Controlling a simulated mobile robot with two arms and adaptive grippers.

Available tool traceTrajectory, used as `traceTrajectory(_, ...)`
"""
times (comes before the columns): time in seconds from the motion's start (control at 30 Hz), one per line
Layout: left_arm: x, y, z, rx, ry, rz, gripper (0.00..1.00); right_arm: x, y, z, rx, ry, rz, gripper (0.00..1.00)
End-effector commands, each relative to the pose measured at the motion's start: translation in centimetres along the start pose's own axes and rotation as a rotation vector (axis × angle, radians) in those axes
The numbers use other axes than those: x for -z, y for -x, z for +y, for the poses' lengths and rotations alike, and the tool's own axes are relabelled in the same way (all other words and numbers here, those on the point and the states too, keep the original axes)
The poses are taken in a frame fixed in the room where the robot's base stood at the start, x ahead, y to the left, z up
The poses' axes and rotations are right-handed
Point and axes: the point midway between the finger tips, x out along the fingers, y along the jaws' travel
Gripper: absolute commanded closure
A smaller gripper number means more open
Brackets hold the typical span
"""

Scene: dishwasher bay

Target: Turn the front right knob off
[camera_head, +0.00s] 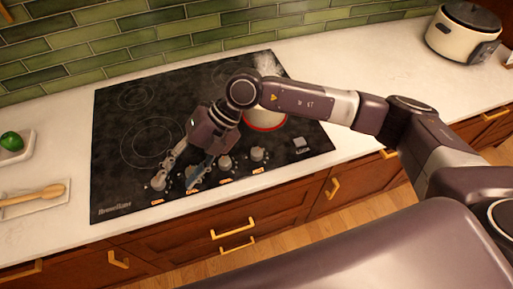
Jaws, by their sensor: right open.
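The black cooktop (112,178) carries a row of grey knobs along its front edge. The rightmost knob (257,154) stands clear of my gripper, to its right. Another knob (225,163) is just right of my right gripper (178,176). The leftmost knob (158,182) is by the gripper's left finger. The gripper is open and points down at the left part of the row; its fingers partly hide a knob there. I cannot tell whether it touches any knob. My left gripper is not in view.
A steaming pot (263,115) sits on a red-glowing burner at the cooktop's right, partly behind my right arm. A rice cooker (459,35) stands at back right. A wooden spoon (40,195) and a green item (12,141) lie at left. Drawers with yellow handles are below.

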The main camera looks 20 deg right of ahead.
Motion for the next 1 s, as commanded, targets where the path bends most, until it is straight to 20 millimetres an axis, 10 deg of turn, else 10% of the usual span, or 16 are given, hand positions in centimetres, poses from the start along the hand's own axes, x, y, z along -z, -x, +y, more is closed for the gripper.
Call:
traceTrajectory(0.2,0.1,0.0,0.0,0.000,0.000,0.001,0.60,-6.6,8.5,-12.7,0.532,-0.105,-0.173,0.55)
traceTrajectory(0.4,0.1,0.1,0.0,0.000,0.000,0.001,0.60,-8.3,13.4,-16.7,0.722,-0.179,-0.253,0.55)
traceTrajectory(1.0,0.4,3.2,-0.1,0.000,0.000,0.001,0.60,-9.5,8.5,-21.8,0.732,-0.183,-0.255,0.55)
